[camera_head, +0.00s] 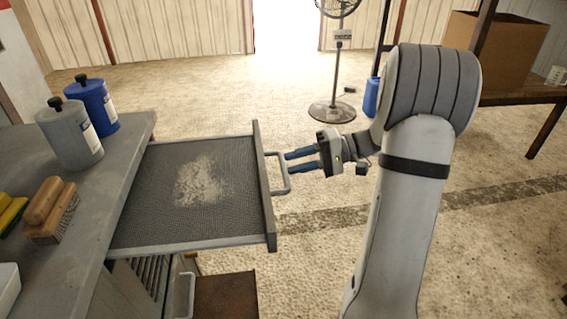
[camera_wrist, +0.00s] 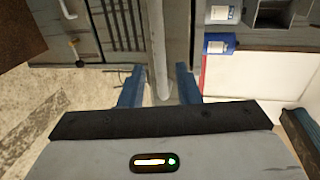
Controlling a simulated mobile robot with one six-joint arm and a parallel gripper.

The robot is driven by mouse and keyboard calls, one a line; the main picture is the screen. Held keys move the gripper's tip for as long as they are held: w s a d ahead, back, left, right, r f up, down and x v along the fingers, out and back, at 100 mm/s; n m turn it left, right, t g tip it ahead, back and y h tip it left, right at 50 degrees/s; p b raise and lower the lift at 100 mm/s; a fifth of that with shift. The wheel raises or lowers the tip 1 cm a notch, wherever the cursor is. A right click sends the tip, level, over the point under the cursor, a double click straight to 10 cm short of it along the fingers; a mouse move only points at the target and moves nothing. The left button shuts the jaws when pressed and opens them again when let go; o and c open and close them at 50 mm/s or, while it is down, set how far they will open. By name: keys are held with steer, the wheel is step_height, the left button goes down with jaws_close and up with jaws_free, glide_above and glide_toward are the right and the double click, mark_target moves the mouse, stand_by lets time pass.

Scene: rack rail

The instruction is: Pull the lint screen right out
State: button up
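The lint screen (camera_head: 152,209) is a flat dark mesh tray with a grey frame and a pale lint patch (camera_head: 201,181). In the head view it extends far out of the grey cabinet, roughly level, its left part at the counter edge. Its front plate carries a grey bar handle (camera_head: 286,180). My gripper (camera_head: 289,162) is at the handle, blue fingers apart, tips by the bar. In the wrist view, the fingers of my gripper (camera_wrist: 158,88) stand apart with a grey bar (camera_wrist: 157,45) between them and gaps on both sides. Contact is not clear.
On the grey counter (camera_head: 99,183) stand a grey bottle (camera_head: 72,140), a blue bottle (camera_head: 96,105) and brushes (camera_head: 50,210). A brown box (camera_head: 226,297) is below the screen. A fan (camera_head: 333,112) and a table with a carton (camera_head: 500,50) stand behind. Open floor lies right of the screen.

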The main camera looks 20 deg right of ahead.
steer(key=v, duration=0.4)
stand_by(0.3)
steer(key=s+a+r+g+h+p, duration=0.4)
steer(key=s+a+r+h+p, duration=0.3)
steer(key=s+a+r+p, duration=0.25)
steer(key=s+r+n+t+h+p, duration=0.1)
steer(key=s+r+t+h+p, duration=0.3)
steer(key=s+r+h+p, duration=0.4)
steer(key=shift+s+a+r+n+p, duration=0.2)
steer(key=shift+s+a+n+p, duration=0.2)
steer(key=shift+p, duration=0.85)
steer(key=shift+a, duration=0.1)
